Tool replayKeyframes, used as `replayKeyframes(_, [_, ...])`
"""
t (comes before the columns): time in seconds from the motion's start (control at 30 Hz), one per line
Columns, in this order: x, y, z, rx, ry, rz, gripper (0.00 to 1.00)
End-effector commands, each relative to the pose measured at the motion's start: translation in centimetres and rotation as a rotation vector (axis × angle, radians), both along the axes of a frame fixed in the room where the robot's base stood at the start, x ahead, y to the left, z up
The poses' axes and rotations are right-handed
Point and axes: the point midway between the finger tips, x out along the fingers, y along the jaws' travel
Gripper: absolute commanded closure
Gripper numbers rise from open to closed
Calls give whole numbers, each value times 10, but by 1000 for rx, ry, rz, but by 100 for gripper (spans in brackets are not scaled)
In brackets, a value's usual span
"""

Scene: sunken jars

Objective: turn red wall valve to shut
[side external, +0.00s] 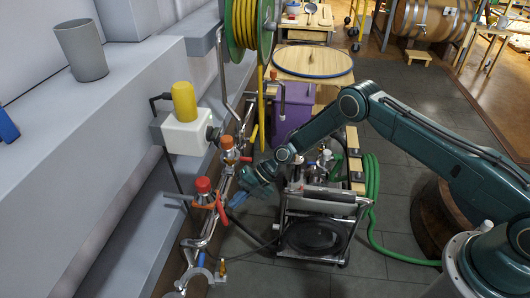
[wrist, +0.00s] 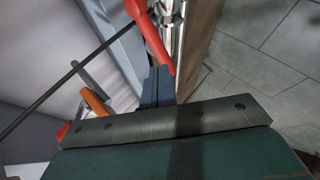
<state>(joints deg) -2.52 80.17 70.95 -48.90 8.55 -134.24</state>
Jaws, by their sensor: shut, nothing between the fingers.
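The red lever (side external: 221,209) of the wall valve sits on the metal pipework at the left, near a red-capped valve body (side external: 203,186). In the wrist view the red lever (wrist: 150,36) slants from the top edge down to the fingers. My gripper (side external: 234,202) is just right of the lever, with its blue fingers pointing down and left. In the wrist view my gripper (wrist: 158,74) shows its blue fingers closed together and empty. The lever's lower end is beside the fingertips; I cannot tell whether they touch.
An orange handle (wrist: 95,102) lies left of the fingers. Another valve with an orange-red cap (side external: 227,142) stands farther back on the pipes. A white box with a yellow top (side external: 185,136) is on the wall side. A wheeled cart (side external: 318,205) stands right of my gripper.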

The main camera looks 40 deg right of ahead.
Motion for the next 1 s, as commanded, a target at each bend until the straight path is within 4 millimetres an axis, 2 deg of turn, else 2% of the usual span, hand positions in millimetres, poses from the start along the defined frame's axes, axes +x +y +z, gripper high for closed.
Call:
replayKeyframes(0.7, [-17, -3, 40, 60, 737, -683, 100])
replayKeyframes(1.0, [-23, -5, 49, 83, 929, -885, 100])
